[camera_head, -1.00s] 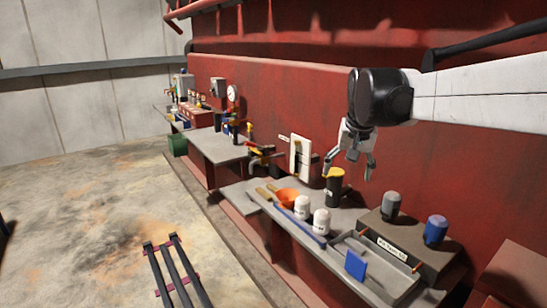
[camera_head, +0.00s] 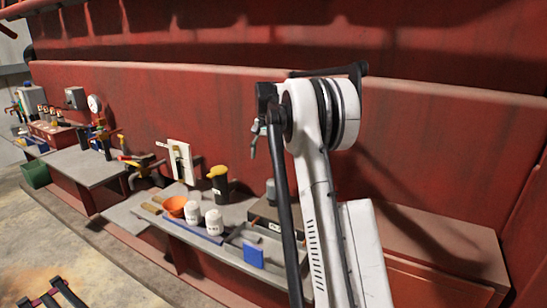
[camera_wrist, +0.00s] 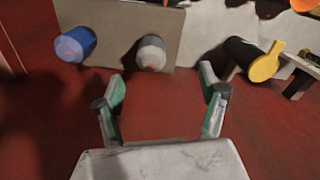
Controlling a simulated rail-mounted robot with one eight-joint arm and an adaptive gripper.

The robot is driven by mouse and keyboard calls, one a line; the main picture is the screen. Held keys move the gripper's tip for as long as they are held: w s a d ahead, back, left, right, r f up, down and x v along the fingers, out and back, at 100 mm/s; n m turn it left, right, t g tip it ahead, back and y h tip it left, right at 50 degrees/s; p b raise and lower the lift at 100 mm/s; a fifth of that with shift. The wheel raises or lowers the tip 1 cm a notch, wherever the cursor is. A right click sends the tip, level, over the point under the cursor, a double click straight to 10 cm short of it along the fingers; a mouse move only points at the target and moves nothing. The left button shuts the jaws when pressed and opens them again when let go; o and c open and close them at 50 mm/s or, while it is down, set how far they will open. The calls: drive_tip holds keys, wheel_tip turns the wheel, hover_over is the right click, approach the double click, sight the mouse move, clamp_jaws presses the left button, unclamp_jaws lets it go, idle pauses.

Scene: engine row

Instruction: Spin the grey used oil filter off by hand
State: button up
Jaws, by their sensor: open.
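The grey oil filter (camera_wrist: 151,53) stands on the brown block (camera_wrist: 120,22), at the upper middle of the wrist view. In the head view the grey filter (camera_head: 271,192) is partly hidden behind my arm. My gripper (camera_wrist: 163,88) is open and empty, its two fingers spread wide. In the wrist view the fingertips lie just below the filter, and no contact shows. In the head view part of my gripper (camera_head: 254,140) shows above the filter, the rest hidden by my arm. A blue filter (camera_wrist: 75,44) stands left of the grey one in the wrist view; my arm hides it in the head view.
Two white filters (camera_head: 203,217), an orange bowl (camera_head: 176,206) and a blue object (camera_head: 253,255) are on the grey bench. A black container with a yellow top (camera_head: 219,184) stands near the red wall (camera_head: 440,140), which is close to my arm.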

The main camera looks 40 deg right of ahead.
sight(274, 187)
drive_tip(key=shift+m, duration=0.3)
drive_tip(key=d+f, duration=0.1)
drive_tip(key=d, duration=0.1)
drive_tip(key=d+f, duration=0.2)
drive_tip(key=shift+w, duration=0.15)
wheel_tip(274, 187, down, 14)
drive_tip(key=shift+r+p, duration=0.15)
drive_tip(key=shift+p, duration=0.85)
drive_tip(key=c, duration=1.5)
drive_tip(key=shift+n+b, duration=0.65)
drive_tip(key=shift+n, duration=0.25)
drive_tip(key=shift+n+b, duration=0.3)
drive_tip(key=shift+n, duration=0.5)
